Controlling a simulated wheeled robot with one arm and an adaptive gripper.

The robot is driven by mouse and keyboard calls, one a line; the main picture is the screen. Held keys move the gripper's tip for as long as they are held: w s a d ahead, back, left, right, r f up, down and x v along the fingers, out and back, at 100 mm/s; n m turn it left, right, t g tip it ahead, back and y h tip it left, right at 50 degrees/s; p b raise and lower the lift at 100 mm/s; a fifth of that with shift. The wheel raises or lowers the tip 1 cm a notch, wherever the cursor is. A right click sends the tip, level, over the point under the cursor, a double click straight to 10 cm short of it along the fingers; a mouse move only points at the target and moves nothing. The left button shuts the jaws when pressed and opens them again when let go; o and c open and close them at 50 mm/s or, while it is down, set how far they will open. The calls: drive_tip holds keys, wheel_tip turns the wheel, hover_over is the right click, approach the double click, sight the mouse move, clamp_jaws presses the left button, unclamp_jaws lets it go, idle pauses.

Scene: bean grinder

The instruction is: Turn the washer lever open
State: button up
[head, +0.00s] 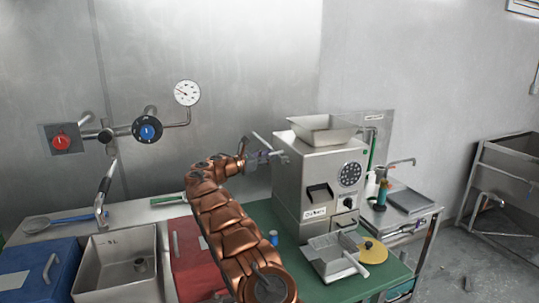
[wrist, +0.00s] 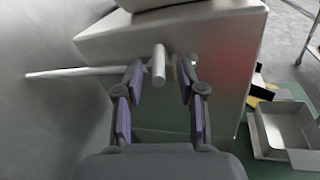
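A grey box-shaped machine (head: 320,180) with a hopper on top stands on the green mat. In the wrist view its side face (wrist: 215,45) carries a metal lever (wrist: 159,65), a short stub pointing toward me, with a long thin rod (wrist: 70,72) running left. I take this as the washer lever; no label on it is readable. My gripper (wrist: 160,82) is open, its purple-padded fingers on either side of the stub with gaps visible both sides. In the head view my gripper (head: 264,155) is at the machine's left side, small and partly hidden by my arm.
A metal tray (head: 335,258) and a yellow disc (head: 372,250) lie in front of the machine. Left are a red box (head: 195,262), a steel basin (head: 110,268) and a blue bin (head: 40,272). Wall valves and a gauge (head: 187,93) are behind. A side table (head: 405,197) stands right.

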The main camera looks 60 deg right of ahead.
drive_tip(key=shift+d, duration=0.1)
clamp_jaws()
idle(0.3)
idle(0.4)
